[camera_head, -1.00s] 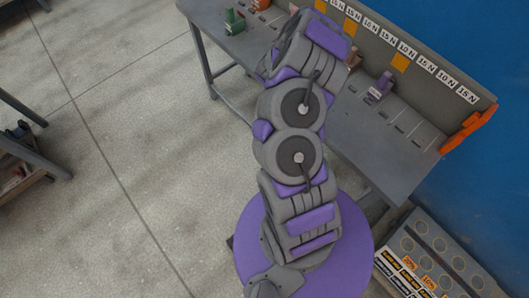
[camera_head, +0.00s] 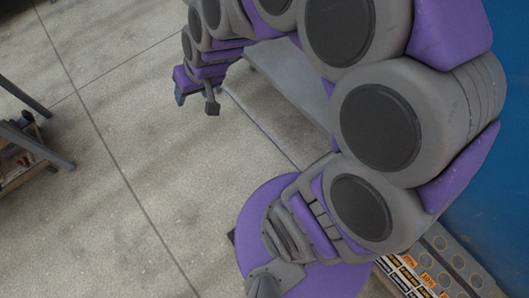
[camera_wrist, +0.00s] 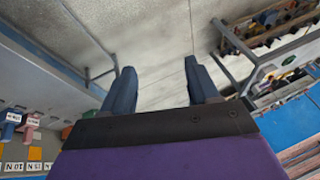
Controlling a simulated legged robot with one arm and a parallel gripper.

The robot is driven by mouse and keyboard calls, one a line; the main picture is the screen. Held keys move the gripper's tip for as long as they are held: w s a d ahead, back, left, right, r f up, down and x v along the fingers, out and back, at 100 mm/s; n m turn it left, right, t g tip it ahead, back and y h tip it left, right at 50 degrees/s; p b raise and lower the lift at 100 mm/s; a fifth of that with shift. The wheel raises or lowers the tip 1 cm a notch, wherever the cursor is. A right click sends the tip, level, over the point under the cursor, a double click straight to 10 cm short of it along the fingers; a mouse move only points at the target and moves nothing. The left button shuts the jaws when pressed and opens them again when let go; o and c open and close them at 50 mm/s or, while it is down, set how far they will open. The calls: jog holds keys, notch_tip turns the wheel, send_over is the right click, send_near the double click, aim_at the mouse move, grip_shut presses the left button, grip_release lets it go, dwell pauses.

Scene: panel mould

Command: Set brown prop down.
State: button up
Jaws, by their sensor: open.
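My gripper (camera_wrist: 159,72) is open in the wrist view, its two dark blue fingers apart with bare floor showing between them. In the head view my gripper (camera_head: 196,99) hangs at the upper left of my bent arm, over the floor. A pinkish-brown prop (camera_wrist: 30,125), probably the brown prop, stands on the grey bench at the left of the wrist view, beside a blue-purple prop (camera_wrist: 10,122). Both are well clear of my fingers. My arm hides the props and most of the bench in the head view.
The grey bench (camera_wrist: 50,85) has a labelled panel with orange squares. A shelf rack (camera_wrist: 262,62) with assorted items is at the right of the wrist view. Part of another stand (camera_head: 25,140) is at the left of the head view. Open concrete floor lies between.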

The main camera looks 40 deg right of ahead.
jog(key=s+d+r+g+h, duration=0.1)
jog(key=s+d+g, duration=0.1)
jog(key=s, duration=1)
jog(key=s+d+r+g+h, duration=0.1)
jog(key=s+g, duration=0.3)
jog(key=s, duration=0.8)
jog(key=shift+s+d+r+n+h, duration=0.2)
jog(key=shift+d+n+h, duration=0.15)
jog(key=shift+n+h, duration=0.05)
